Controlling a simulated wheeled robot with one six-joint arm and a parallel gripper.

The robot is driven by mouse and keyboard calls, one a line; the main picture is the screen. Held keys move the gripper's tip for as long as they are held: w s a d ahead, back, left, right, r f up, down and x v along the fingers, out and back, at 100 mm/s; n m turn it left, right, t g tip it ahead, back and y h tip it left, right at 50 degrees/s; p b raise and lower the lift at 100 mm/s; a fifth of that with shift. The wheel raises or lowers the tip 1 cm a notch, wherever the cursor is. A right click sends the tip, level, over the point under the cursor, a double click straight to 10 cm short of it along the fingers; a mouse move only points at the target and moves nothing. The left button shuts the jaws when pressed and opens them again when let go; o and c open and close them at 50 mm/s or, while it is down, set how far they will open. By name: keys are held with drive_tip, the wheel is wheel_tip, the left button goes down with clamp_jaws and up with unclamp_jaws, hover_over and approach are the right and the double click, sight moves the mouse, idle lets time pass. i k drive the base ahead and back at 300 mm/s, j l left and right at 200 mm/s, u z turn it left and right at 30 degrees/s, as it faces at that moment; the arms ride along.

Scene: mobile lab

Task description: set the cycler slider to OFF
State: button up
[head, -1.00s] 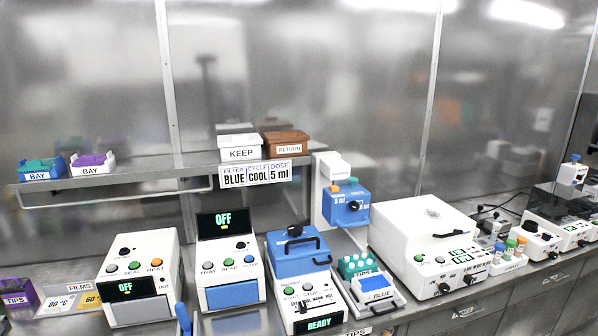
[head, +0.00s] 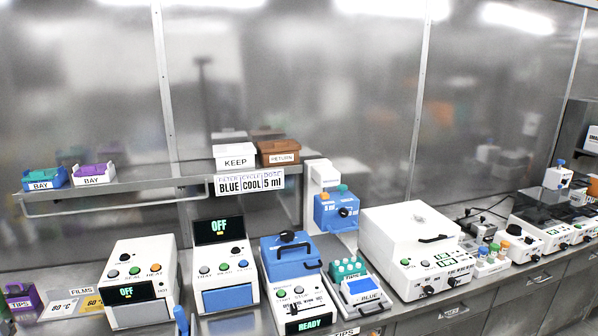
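The cycler, going by its slide scale, is the white box (head: 280,317) with a blue lid (head: 290,255) and black handles. It stands on the bench at the bottom centre. Start and stop buttons (head: 290,293) sit on its sloped front. Below them is a slider scale (head: 313,295) with small words that seem to include COOL, WARM and HOT. The slider's setting is too small to tell. A display (head: 310,323) on its lower front reads READY in green. My gripper is not in view.
To the left stand two white machines with OFF displays, one with a blue front (head: 228,298) and one with a grey front (head: 138,313). A teal-topped unit (head: 347,268) and a large white box (head: 412,235) stand to the right. A shelf (head: 120,192) hangs above.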

sight(293, 308)
drive_tip(key=i+l, duration=0.25)
drive_tip(key=k+l, duration=0.25)
drive_tip(key=i+j+z, duration=0.1)
drive_tip(key=i+j, duration=0.15)
drive_tip(key=i, duration=0.2)
drive_tip(key=i+j+u, duration=0.1)
drive_tip(key=i, duration=0.25)
drive_tip(key=i+j, duration=0.2)
drive_tip(key=i, duration=0.2)
